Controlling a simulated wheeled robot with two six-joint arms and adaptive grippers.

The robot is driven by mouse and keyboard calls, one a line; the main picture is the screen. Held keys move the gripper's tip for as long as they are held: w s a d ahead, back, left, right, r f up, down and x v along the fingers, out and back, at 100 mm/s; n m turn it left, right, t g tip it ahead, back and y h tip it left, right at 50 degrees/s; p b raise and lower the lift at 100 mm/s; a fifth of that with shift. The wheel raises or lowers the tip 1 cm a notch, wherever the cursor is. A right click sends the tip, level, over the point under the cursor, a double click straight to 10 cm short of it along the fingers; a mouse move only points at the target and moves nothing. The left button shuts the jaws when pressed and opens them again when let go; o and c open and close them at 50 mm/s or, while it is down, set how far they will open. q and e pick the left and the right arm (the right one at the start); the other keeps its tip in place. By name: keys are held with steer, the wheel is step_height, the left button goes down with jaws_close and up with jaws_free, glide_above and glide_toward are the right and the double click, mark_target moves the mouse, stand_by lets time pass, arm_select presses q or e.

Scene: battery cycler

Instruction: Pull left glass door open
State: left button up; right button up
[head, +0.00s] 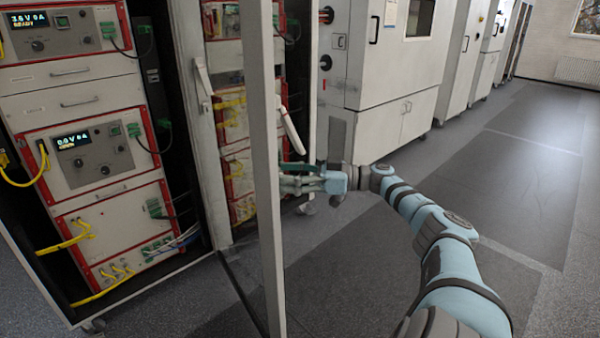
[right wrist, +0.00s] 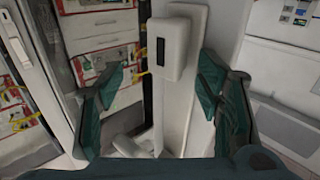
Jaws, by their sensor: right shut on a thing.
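A glass door (head: 262,150) with a pale upright frame stands swung out from the rack cabinet, seen nearly edge-on in the head view. Its white handle (head: 290,125) sticks out from the frame's right side. In the right wrist view, the handle's white housing (right wrist: 168,50) and the pale frame lie between the two teal fingers. My right gripper (head: 297,180) is at the door frame's edge, at the lower end of the handle, and is shut on the handle. The exact contact is partly hidden. My left gripper is not in view.
Racks with red-edged panels and yellow cables (head: 85,150) stand at the left. A second pale upright with a handle (head: 203,80) stands between racks. Large white cabinets (head: 400,80) line the back. The grey floor (head: 520,170) at right is clear.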

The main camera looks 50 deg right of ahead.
steer(key=v, duration=1.1)
steer(key=shift+s+d, duration=0.2)
steer(key=shift+s, duration=0.15)
